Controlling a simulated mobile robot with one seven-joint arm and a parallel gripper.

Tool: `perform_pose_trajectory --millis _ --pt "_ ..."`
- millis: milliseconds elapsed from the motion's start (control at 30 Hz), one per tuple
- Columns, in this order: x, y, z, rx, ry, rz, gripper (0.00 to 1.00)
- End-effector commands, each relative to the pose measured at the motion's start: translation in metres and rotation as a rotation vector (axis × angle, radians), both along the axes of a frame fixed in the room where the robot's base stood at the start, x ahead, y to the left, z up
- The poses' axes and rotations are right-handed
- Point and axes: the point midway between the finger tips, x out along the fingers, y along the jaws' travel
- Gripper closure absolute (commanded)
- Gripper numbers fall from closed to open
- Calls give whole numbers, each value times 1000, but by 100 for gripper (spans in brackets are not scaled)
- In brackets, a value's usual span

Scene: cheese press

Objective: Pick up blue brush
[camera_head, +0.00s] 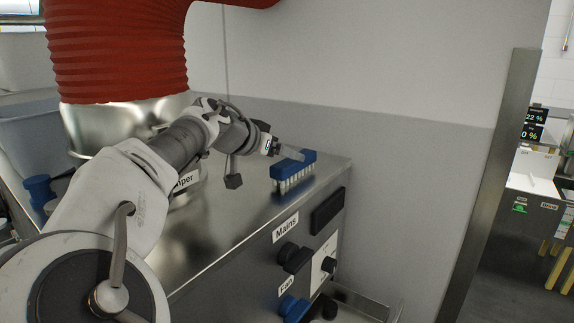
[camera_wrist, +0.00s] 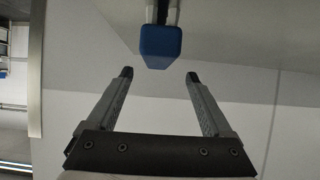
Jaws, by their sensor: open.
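The blue brush (camera_head: 291,168) stands on the steel counter near its right end, with its white bristles pointing down. In the wrist view the blue end of the brush (camera_wrist: 161,45) shows at the top middle, just beyond the fingertips and between their lines. My gripper (camera_head: 284,152) reaches over the counter from the left, close to the brush. In the wrist view my gripper (camera_wrist: 158,75) is open and empty, its two fingers apart. In the head view I cannot tell whether a finger touches the brush.
The steel counter (camera_head: 211,231) has a front panel with black knobs and a blue knob (camera_head: 293,307). A wall (camera_head: 380,140) stands behind the counter. A large red ribbed duct (camera_head: 117,50) hangs at the left. A blue object (camera_head: 40,188) stands at the far left.

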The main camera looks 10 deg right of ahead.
Motion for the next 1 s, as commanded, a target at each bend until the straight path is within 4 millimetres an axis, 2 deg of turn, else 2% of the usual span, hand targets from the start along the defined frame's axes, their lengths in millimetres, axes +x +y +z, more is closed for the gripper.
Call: perform_pose_trajectory --millis 167,500,800,867,1000 --pt "5 -6 -5 0 1 -1 15" --pt "29 -35 -26 -1 1 -2 15" --pt "33 -37 -30 0 1 1 15" --pt "32 -37 -29 1 0 1 22" --pt "32 -37 -29 1 0 1 47"
